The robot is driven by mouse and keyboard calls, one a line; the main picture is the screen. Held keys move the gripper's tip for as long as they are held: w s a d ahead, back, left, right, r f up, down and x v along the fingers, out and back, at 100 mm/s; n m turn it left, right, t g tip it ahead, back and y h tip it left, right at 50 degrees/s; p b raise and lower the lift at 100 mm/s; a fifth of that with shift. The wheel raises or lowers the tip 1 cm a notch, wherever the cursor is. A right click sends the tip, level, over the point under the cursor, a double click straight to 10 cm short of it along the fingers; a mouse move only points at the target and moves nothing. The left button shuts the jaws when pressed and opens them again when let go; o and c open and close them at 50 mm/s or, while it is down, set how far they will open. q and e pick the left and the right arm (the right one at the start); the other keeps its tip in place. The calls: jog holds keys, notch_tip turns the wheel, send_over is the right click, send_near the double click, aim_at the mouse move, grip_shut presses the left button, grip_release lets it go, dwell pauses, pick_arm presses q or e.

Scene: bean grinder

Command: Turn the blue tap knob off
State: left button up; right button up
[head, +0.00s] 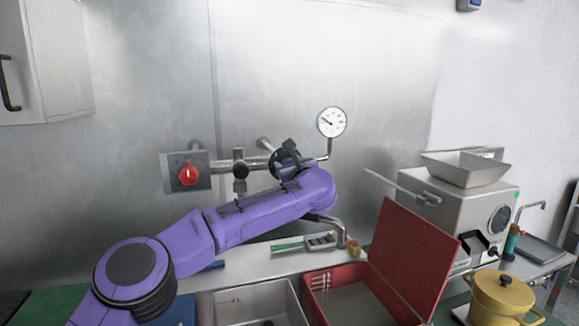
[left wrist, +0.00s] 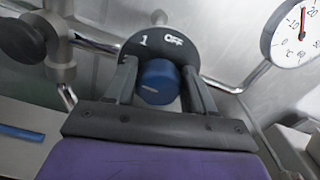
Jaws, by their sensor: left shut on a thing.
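The blue tap knob (left wrist: 158,82) sits in front of a dark round plate (left wrist: 140,45) marked "1" and "OFF" in the left wrist view. A pale line on the knob's face lies roughly level. My left gripper (left wrist: 160,85) is shut on the knob, with one finger on each side of it. In the head view, my left gripper (head: 287,160) is at the dark plate on the wall pipe, and my purple arm hides most of the knob. My right gripper is not in view.
A red knob (head: 188,174) on a grey wall plate is to the left. Below are a sink (head: 230,306), an open red box (head: 410,245), a metal grinder (head: 450,205) and a yellow pot (head: 503,298).

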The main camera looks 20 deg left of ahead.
pick_arm(q)
jog(key=m, duration=0.4)
jog(key=shift+w+d, duration=0.1)
jog(key=m+p, duration=0.1)
jog(key=m, duration=0.2)
jog(key=shift+m, duration=0.4)
jog(key=m+p, duration=0.2)
jog(key=m, duration=0.2)
jog(key=shift+w+d+m, duration=0.1)
jog(key=shift+m, duration=0.2)
jog(key=shift+f+m+p, duration=0.2)
jog(key=shift+m+p, duration=1.35)
jog(key=shift+m, duration=0.85)
jog(key=o, duration=0.9)
jog(key=shift+w, duration=0.1)
jog(key=shift+o, duration=0.2)
jog(key=shift+w+f, duration=0.1)
jog(key=shift+f, duration=0.05)
